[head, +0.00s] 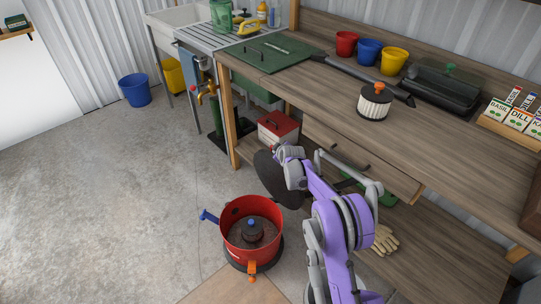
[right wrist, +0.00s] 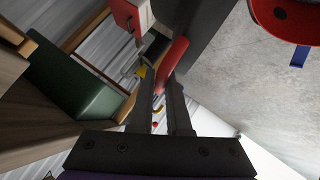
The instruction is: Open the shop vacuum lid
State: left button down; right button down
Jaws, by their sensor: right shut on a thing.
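The shop vacuum's red drum (head: 235,240) stands on the floor, its top uncovered. A dark filter with a blue knob (head: 251,229) shows inside. A blue latch (head: 208,215) sticks out at its left and an orange latch (head: 252,268) at its front. The dark round lid (head: 270,182) is tilted steeply up, above and to the right of the drum; whether it is joined there is hidden. In the right wrist view my right gripper (right wrist: 165,88) is shut on the lid's red handle (right wrist: 174,58). The drum's red rim (right wrist: 272,22) shows at top right. My left gripper is out of view.
The wooden workbench (head: 340,88) runs along the right, with an open drawer (head: 370,165) and a lower shelf beneath. A red-and-white box (head: 278,128) is behind the lid. Gloves (head: 383,240) lie on the shelf. The concrete floor (head: 110,180) at left is clear.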

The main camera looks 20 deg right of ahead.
jog(key=shift+w+d, duration=0.1)
jog(key=shift+d, duration=0.25)
jog(key=c, duration=0.9)
grip_release()
jog(key=p+v, duration=0.1)
jog(key=v, duration=0.9)
jog(key=shift+s+r+p, duration=0.25)
jog(key=shift+s+p, duration=0.05)
